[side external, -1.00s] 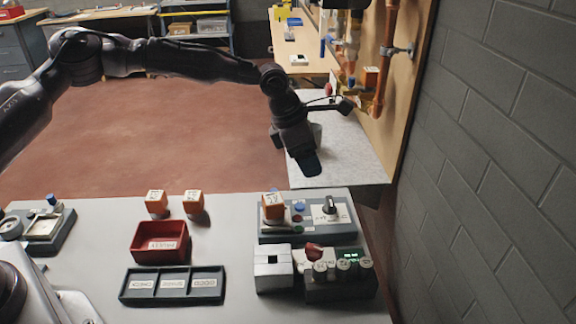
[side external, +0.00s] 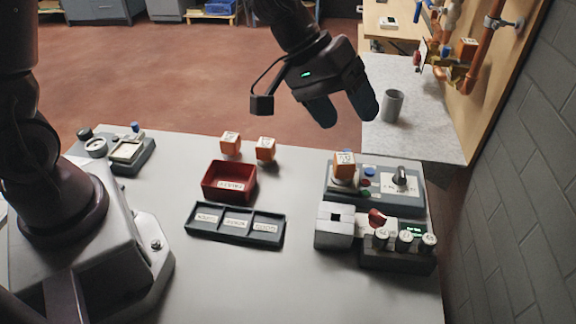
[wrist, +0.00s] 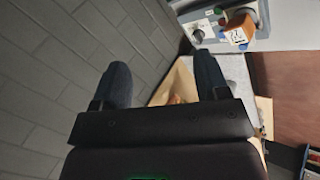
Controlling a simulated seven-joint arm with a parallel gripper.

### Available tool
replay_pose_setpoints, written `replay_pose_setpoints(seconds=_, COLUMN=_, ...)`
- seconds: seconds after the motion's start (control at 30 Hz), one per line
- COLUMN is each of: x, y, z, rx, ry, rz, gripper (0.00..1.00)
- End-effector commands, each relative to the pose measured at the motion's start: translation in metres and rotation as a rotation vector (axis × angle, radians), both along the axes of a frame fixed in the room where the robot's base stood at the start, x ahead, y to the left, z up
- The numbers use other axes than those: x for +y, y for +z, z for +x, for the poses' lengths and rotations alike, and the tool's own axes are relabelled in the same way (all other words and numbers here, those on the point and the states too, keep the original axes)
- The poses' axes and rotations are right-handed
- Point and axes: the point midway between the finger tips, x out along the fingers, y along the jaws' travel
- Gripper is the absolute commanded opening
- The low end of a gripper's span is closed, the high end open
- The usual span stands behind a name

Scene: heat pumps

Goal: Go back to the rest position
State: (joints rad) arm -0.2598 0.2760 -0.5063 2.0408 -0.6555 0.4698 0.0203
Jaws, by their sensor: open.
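My gripper (side external: 341,108) hangs in the air beyond the far edge of the white table, near the grey side bench, in the side external view. Its two fingers are apart with nothing between them. In the wrist view, the open fingers (wrist: 160,88) point past the brick wall toward the wooden board. An orange labelled block (side external: 344,164) sits on the grey control box (side external: 357,202) at the table's right. Two more orange blocks, a left one (side external: 230,144) and a right one (side external: 265,150), stand near the far edge.
A red bin (side external: 229,181) and a dark three-part tray (side external: 236,226) sit mid-table. A grey cup (side external: 392,106) stands on the side bench (side external: 430,120). Copper pipes (side external: 492,45) run up the board at right. The table front is clear.

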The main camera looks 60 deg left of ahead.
Motion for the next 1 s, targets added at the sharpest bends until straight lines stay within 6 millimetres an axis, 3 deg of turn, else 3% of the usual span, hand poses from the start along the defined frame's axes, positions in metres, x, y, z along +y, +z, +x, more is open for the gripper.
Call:
replay_pose_setpoints(seconds=0.1, x=0.038, y=0.014, z=-0.051, rx=0.009, ry=-0.124, rz=0.206, gripper=0.68)
replay_pose_setpoints(seconds=0.3, x=0.103, y=0.038, z=-0.13, rx=0.04, ry=-0.213, rz=0.481, gripper=0.68)
replay_pose_setpoints(seconds=0.5, x=0.145, y=0.062, z=-0.185, rx=-0.023, ry=-0.196, rz=0.623, gripper=0.68)
replay_pose_setpoints(seconds=0.77, x=0.149, y=0.089, z=-0.2, rx=-0.181, ry=-0.149, rz=0.617, gripper=0.68)
replay_pose_setpoints(seconds=1.0, x=0.146, y=0.091, z=-0.2, rx=-0.194, ry=-0.158, rz=0.618, gripper=0.68)
